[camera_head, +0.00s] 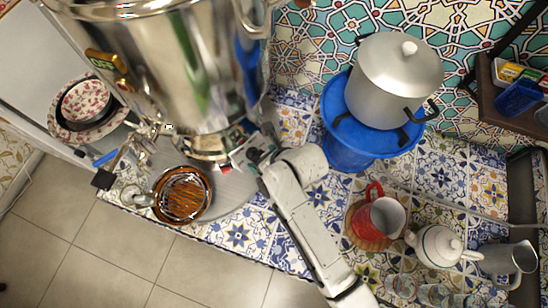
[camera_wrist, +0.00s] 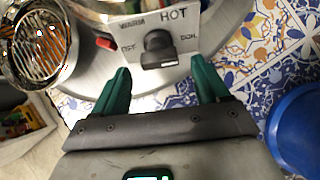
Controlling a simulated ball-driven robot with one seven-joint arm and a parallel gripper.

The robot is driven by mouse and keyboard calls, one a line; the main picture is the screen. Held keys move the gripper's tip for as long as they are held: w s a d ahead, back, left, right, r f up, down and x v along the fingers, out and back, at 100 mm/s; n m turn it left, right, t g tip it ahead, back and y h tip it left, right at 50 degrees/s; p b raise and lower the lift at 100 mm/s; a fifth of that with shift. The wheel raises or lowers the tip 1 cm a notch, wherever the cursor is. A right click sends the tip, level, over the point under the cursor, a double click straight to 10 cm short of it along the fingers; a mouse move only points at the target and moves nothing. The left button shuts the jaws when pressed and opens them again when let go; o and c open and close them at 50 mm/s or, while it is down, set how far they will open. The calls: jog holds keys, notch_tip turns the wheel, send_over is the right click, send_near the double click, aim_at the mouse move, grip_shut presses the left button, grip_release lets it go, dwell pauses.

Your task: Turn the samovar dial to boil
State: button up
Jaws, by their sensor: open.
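The samovar (camera_head: 170,75) is a large shiny metal urn filling the upper left of the head view. In the wrist view its black dial (camera_wrist: 158,46) sits on a white plate (camera_wrist: 125,32), marked WARM and HOT above, with blurred labels on the left and right that look like OFF and BOIL. Which mark the dial points to is hard to tell. My gripper (camera_wrist: 160,66) is open, its two green fingers apart, one on each side below the dial, with nothing between them. In the head view my gripper (camera_head: 250,158) is beside the samovar's base and the dial is not clear.
A round brown grill-like dish (camera_head: 183,194) stands by the spigot. A blue stool-like stand (camera_head: 345,150) holds a grey pot (camera_head: 395,80) to the right.

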jog(key=v, duration=0.8)
jog(key=shift+s+f, duration=0.1)
dwell(0.3)
